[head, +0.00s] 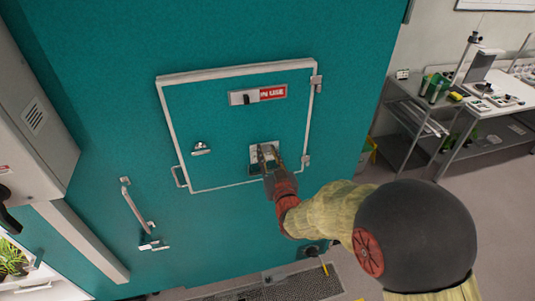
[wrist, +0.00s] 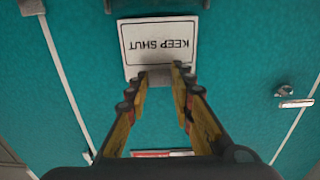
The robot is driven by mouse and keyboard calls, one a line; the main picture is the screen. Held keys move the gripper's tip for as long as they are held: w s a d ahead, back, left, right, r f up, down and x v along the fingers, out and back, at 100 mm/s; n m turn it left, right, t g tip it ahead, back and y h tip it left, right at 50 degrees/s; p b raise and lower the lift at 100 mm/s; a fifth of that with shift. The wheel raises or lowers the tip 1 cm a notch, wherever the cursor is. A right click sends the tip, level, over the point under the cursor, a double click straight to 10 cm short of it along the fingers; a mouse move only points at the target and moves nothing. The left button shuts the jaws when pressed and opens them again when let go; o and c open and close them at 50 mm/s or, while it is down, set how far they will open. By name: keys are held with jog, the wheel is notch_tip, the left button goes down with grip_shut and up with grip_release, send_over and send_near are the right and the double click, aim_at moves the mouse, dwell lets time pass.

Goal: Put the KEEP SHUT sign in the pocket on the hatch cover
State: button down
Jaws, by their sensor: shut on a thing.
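The white KEEP SHUT sign (wrist: 160,42) has a dark border and reads upside down in the wrist view. In the head view it is a small pale plate (head: 256,152) low on the hatch cover (head: 215,115), partly behind my fingers. My gripper (wrist: 164,72) is shut on a grey piece at the sign's near edge; it also shows in the head view (head: 268,153). The pocket (wrist: 155,5) shows as a grey and dark part at the sign's far edge. I cannot tell whether that edge is inside the pocket or only in front of it.
The teal hatch cover has a pale frame, a latch (head: 201,148), a side handle (head: 180,176) and hinges at right. A red-and-white label (head: 272,92) with a grey slider is above the sign. A larger door handle (head: 137,208) is lower left. Metal benches (head: 430,120) stand at right.

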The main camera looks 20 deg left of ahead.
jog(key=shift+f+b, duration=2.45)
jog(key=shift+b, duration=1.75)
dwell(1.0)
jog(key=c, duration=1.5)
grip_release()
jog(key=shift+o, duration=0.2)
jog(key=shift+s, duration=0.1)
jog(key=b+v, duration=0.2)
jog(key=v, duration=0.5)
jog(key=shift+s+d, duration=0.1)
jog(key=shift+s, duration=0.05)
